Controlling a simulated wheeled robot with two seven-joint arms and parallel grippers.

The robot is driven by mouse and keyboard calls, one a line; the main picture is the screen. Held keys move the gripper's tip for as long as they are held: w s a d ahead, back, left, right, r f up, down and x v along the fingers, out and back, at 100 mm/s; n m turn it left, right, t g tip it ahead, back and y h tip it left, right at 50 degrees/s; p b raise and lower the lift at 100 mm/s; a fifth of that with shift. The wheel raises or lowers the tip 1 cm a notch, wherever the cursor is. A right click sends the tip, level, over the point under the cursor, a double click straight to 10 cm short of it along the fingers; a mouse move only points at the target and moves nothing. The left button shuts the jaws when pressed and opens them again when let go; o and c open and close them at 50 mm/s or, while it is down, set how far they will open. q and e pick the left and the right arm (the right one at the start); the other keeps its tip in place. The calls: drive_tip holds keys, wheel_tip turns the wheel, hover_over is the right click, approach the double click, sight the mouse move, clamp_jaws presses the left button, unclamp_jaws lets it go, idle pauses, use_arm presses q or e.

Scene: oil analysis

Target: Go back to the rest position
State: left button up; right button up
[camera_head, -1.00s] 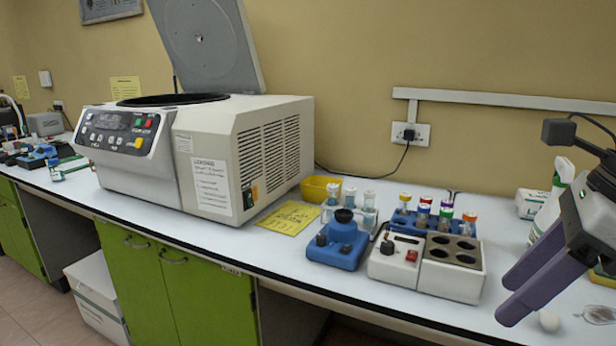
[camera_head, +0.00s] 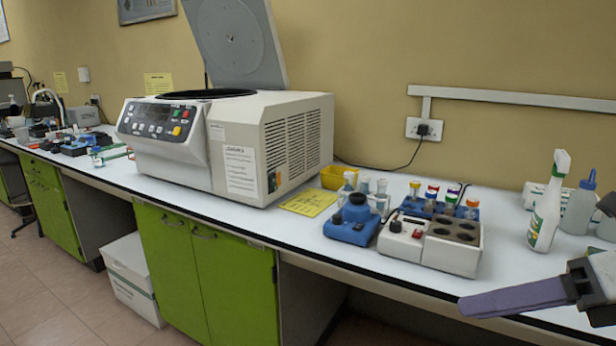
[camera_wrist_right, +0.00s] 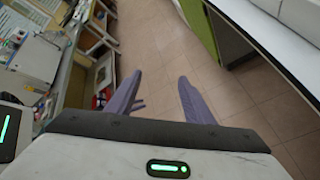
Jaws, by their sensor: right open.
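My right gripper (camera_head: 515,298) shows at the lower right of the head view, beside the front edge of the white bench (camera_head: 300,232). Its purple fingers point left, and it holds nothing. In the right wrist view the two fingers of the right gripper (camera_wrist_right: 157,98) stand apart with bare floor tiles between and beyond them. My left gripper is in neither view.
A centrifuge (camera_head: 290,150) with its lid raised stands on the bench. A blue vortex mixer (camera_head: 352,222), a heating block (camera_head: 452,246), a rack of capped tubes (camera_head: 432,207) and a spray bottle (camera_head: 546,205) stand to its right. Tiled floor (camera_wrist_right: 240,105) is open below the gripper.

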drive_tip(key=w+d+f+m+t+h, duration=0.15)
drive_tip(key=f+m+t, duration=0.35)
drive_tip(key=f+m, duration=0.6)
drive_tip(key=w+d+f+m+t+h, duration=0.1)
drive_tip(key=d+f+m+t+h, duration=0.3)
drive_tip(key=f+m, duration=0.7)
drive_tip(key=s+a+f+m+g+h, duration=0.1)
drive_tip(key=s+a+f+m+g, duration=0.2)
drive_tip(key=s+a+f+m, duration=0.4)
drive_tip(key=s+a+f+m+g+h, duration=0.1)
drive_tip(key=s+a+f+m+g, duration=0.1)
drive_tip(key=s+a+f+m, duration=0.6)
wheel_tip(320, 180, down, 6)
drive_tip(key=shift+s+r+m+g, duration=0.1)
drive_tip(key=shift+s+m+g, duration=0.25)
drive_tip(key=shift+s, duration=0.7)
drive_tip(key=shift+d+h, duration=0.1)
drive_tip(key=shift+h, duration=0.15)
